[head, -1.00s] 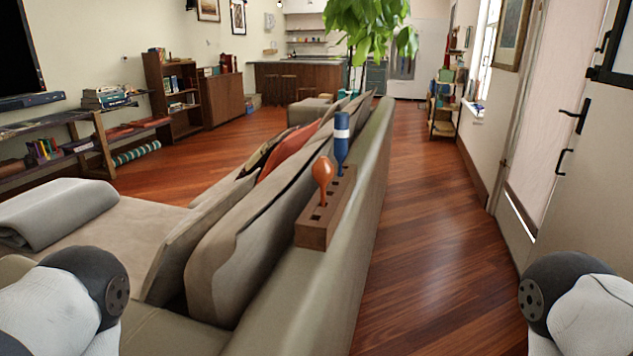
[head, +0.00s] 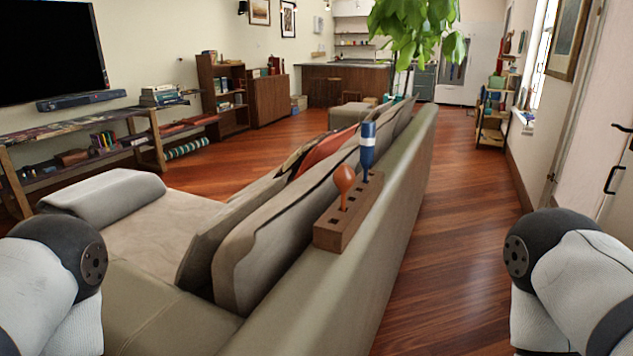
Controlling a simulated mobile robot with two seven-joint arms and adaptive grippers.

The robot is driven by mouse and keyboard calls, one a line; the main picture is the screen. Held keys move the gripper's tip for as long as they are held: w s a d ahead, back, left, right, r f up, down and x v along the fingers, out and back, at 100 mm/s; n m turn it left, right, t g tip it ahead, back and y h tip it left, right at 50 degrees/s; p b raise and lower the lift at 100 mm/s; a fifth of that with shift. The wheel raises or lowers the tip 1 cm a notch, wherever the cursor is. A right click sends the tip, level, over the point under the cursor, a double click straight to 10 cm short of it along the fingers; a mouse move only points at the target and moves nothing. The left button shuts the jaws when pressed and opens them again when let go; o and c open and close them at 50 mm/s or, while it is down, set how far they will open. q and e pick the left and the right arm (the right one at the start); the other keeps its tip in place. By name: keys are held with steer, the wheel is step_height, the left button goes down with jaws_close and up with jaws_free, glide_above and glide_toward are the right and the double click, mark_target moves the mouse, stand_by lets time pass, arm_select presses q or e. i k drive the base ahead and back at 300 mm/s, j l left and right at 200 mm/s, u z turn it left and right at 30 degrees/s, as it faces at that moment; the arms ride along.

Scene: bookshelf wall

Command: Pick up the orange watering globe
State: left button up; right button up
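The orange watering globe (head: 344,180) stands upright, bulb up, in a hole of a wooden block (head: 332,236). The block rests on top of the sofa's back (head: 372,222). A blue globe-like item with a white band (head: 367,147) stands behind it in the same block. Parts of both my arms show at the lower left and lower right edges. Neither of my grippers is in the view.
The sofa fills the middle, with cushions (head: 259,243) leaning close left of the block. Open wooden floor (head: 453,232) runs along the sofa's right side. A plant (head: 412,30) stands at the sofa's far end. A door is at the right, low shelves (head: 87,150) at the left.

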mark_target(343, 177)
steer(key=i+l+u, duration=0.1)
steer(key=u, duration=0.35)
steer(key=l+u, duration=0.3)
steer(key=u, duration=0.15)
steer(key=l+u, duration=0.25)
steer(key=u, duration=0.2)
steer(key=l+u, duration=0.25)
steer(key=u, duration=0.2)
steer(key=l+u, duration=0.3)
steer(key=l, duration=1.15)
